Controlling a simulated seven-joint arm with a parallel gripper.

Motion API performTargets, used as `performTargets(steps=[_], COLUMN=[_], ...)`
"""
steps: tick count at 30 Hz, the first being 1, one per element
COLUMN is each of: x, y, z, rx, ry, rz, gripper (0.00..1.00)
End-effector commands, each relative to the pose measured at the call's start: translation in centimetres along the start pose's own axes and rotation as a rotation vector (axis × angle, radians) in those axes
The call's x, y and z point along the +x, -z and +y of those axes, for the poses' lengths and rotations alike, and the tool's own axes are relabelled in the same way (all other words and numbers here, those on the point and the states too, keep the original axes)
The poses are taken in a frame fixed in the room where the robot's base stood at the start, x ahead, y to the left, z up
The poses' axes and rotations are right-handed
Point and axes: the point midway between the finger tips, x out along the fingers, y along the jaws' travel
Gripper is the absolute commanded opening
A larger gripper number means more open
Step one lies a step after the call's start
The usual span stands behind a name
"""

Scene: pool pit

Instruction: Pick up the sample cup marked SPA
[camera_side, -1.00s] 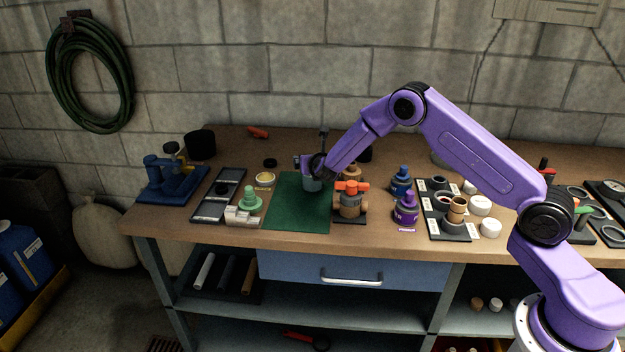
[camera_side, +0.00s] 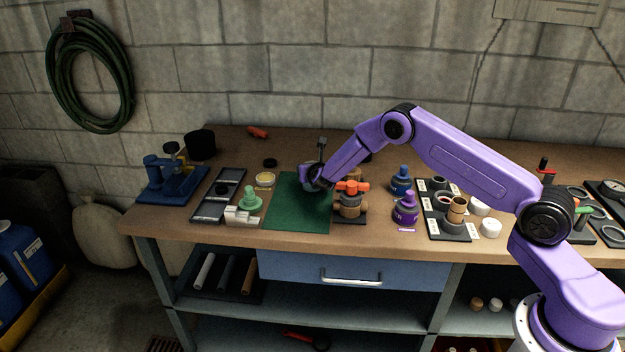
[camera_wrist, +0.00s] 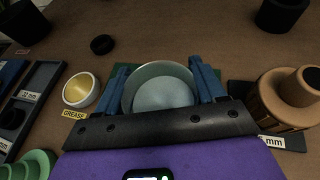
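A pale grey-green round cup (camera_wrist: 161,90), open at the top, is between my gripper's two blue fingers in the wrist view. No SPA marking is readable on it. My gripper (camera_wrist: 162,82) has one finger on each side of the cup, very close to its wall; whether they press on it cannot be told. In the side view my gripper (camera_side: 314,184) is low over the green mat (camera_side: 297,214), and its wrist hides most of the cup.
A tan valve with an orange handle (camera_side: 350,198) stands close right of the mat. A green knobbed part (camera_side: 249,200) and a grease tin (camera_side: 265,180) stand to its left. Purple (camera_side: 405,209) and blue (camera_side: 401,180) bottles are farther right. The mat's front is clear.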

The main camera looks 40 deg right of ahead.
Motion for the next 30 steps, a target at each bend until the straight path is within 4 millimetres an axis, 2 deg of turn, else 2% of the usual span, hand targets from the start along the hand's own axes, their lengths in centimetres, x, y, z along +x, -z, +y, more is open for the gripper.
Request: performTargets(steps=[13,16,20,30], x=[-0.2,-0.4,-1.2,-7.3], y=[-0.5,-1.2,-3.0,-6.6], z=[0.0,0.0,0.0,-1.9], rx=[0.001,0.001,0.003,0.002], ry=[0.0,0.0,0.0,-0.001], rz=[-0.002,-0.001,-0.003,-0.003], gripper=[0.33,0.33,0.33,0.33])
